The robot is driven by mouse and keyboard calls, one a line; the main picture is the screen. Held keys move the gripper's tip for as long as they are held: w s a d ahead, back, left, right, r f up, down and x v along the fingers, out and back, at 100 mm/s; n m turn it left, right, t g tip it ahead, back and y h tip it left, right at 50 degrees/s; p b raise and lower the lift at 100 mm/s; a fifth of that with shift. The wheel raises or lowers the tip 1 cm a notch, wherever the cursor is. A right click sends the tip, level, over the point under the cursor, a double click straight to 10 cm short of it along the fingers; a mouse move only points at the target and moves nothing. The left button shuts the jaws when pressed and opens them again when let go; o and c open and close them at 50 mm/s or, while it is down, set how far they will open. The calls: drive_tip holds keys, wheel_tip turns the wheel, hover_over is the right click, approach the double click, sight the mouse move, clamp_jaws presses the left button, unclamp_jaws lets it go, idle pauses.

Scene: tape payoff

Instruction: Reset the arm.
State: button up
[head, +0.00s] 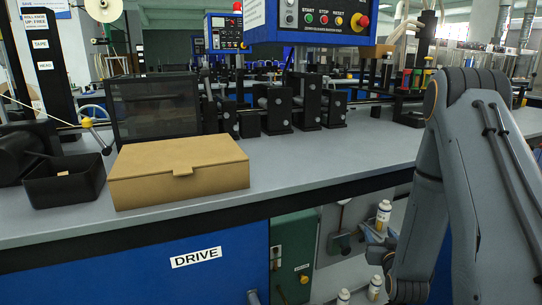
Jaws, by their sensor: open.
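My arm stands at the right of the head view, folded, with its elbow high and its forearm hanging down in front of the bench. My gripper (374,240) shows small and partly hidden beside the wrist, below the bench top's front edge. It is open, and I see nothing held in it.
A closed cardboard box (180,172) and a black open bin (64,183) stand on the grey bench top (300,163). A dark guard (153,105) and black roller blocks (277,108) stand behind. A green cabinet (294,250) and more bottles (375,287) are below the bench.

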drive_tip(key=s+a+r+n+g+y, duration=0.15)
drive_tip(key=s+a+r+g, duration=0.4)
drive_tip(key=s+a, duration=0.55)
drive_tip(key=s+a+r+n+g+y+p, duration=0.1)
drive_tip(key=s+a+r+n+g, duration=0.2)
drive_tip(key=s+a+r+g, duration=0.7)
drive_tip(key=s+a+r+n+y, duration=0.1)
drive_tip(key=s+a+r+n, duration=0.15)
drive_tip(key=s+a, duration=0.95)
drive_tip(key=s+d+r+m+p, duration=0.3)
drive_tip(key=d+r+p, duration=1.1)
drive_tip(key=p, duration=0.7)
drive_tip(key=shift+d+r+m, duration=0.2)
drive_tip(key=shift+d+m, duration=0.1)
drive_tip(key=shift+m, duration=0.6)
